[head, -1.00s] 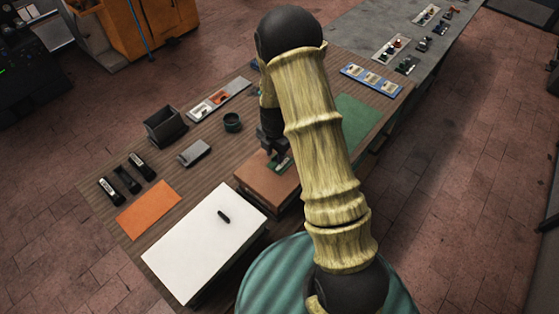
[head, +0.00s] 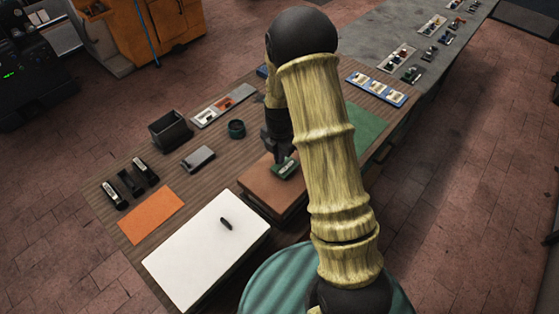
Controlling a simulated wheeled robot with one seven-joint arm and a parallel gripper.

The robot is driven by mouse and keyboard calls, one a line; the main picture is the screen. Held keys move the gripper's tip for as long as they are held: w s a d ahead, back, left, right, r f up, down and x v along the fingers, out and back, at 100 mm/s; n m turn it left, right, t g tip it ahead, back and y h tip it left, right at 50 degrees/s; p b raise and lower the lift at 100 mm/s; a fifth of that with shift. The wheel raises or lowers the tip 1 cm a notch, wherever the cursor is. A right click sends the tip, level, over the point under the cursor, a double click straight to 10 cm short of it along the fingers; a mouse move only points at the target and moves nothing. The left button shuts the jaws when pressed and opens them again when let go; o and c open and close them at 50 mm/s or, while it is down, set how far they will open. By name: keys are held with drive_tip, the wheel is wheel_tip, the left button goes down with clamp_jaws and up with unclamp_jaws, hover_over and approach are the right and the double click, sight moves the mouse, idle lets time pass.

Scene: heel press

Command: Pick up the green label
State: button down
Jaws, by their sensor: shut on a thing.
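The green label (head: 286,169) is a small green piece with a pale top area, over the brown block (head: 262,184) near the middle of the table. My gripper (head: 283,160) points down at it and is shut on it. The fingertips are small and dark here, so the exact hold is hard to see. I cannot tell whether the label is clear of the block's top or still touching it.
A white board (head: 195,255) with a small dark piece (head: 226,223) lies in front, beside an orange sheet (head: 150,215). A dark open bin (head: 170,130), a round dark cup (head: 236,129) and a grey block (head: 198,158) stand behind. A green mat (head: 368,125) is right of my arm.

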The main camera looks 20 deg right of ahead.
wheel_tip(320, 180, up, 8)
drive_tip(key=shift+f+b, duration=0.2)
drive_tip(key=shift+b, duration=1)
drive_tip(key=shift+r, duration=0.1)
wheel_tip(320, 180, up, 3)
drive_tip(key=shift+f+p, duration=0.1)
drive_tip(key=shift+p, duration=1.15)
drive_tip(key=shift+s, duration=0.1)
